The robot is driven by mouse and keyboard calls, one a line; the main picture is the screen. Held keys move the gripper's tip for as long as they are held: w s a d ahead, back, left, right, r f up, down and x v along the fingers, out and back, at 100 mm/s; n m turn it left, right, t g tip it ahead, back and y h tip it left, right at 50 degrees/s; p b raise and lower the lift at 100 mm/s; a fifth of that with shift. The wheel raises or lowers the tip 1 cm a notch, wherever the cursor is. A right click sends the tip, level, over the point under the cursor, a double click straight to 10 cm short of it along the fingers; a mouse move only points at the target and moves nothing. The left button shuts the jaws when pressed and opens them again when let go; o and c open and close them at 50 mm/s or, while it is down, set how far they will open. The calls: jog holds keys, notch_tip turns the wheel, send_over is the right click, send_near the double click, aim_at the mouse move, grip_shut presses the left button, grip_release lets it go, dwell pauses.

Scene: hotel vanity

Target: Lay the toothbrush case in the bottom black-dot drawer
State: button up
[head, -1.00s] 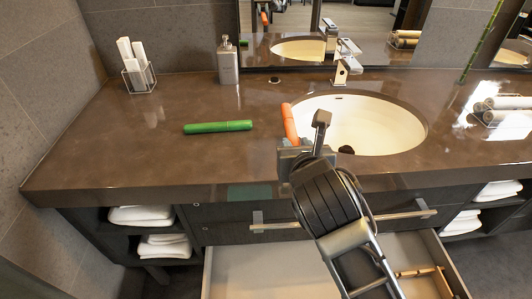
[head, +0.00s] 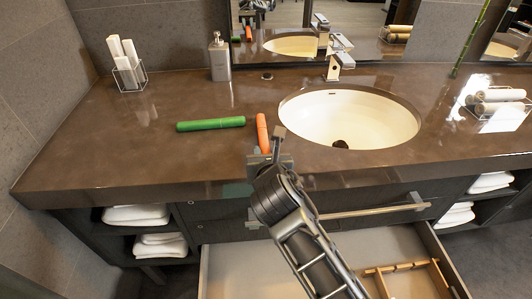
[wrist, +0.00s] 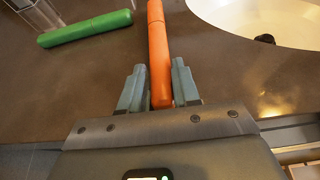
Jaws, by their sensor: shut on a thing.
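An orange tube-shaped case (head: 262,133) is between the fingers of my gripper (head: 267,158), over the front of the counter left of the sink. In the wrist view my gripper (wrist: 160,84) is shut on the near end of the orange case (wrist: 158,45), which points away from me. A similar green case (head: 211,124) lies on the counter to its left, apart from it. I cannot tell from markings which one is the toothbrush case. A low drawer (head: 235,265) stands pulled out below the counter, partly hidden by my arm; no black dot is readable.
A wooden divider (head: 408,267) lies at the drawer's right; its left part looks bare. The counter (head: 110,165) overhangs a closed upper drawer (head: 215,210). The sink (head: 350,118), soap bottle (head: 220,58) and towel shelves (head: 140,214) are nearby.

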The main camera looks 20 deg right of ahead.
jog(key=o, duration=1)
jog(key=shift+f, duration=0.1)
jog(key=shift+o, duration=0.2)
jog(key=shift+s, duration=0.1)
jog(key=v, duration=1.2)
jog(key=shift+r, duration=0.25)
jog(key=shift+f, duration=0.1)
